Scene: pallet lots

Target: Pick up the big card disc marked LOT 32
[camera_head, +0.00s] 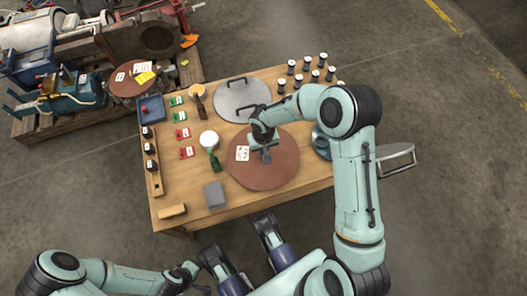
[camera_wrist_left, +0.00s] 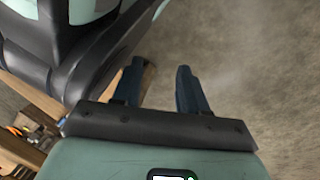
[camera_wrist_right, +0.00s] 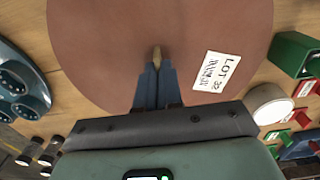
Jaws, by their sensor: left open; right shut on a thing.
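The big card disc (camera_head: 285,172) is round and reddish-brown, with a white label at its left side in the head view. In the right wrist view the disc (camera_wrist_right: 100,60) fills the upper middle, and its label (camera_wrist_right: 217,70) reads LOT 32. My right gripper (camera_wrist_right: 157,72) is over the disc, its fingers shut on a small tan knob (camera_wrist_right: 157,53) near the disc's middle. The disc lies level at the table's front; I cannot tell whether it touches the top. My left gripper (camera_wrist_left: 157,72) is open and empty, away from the table, above the floor.
A cluttered pallet (camera_head: 60,125) stands at left.

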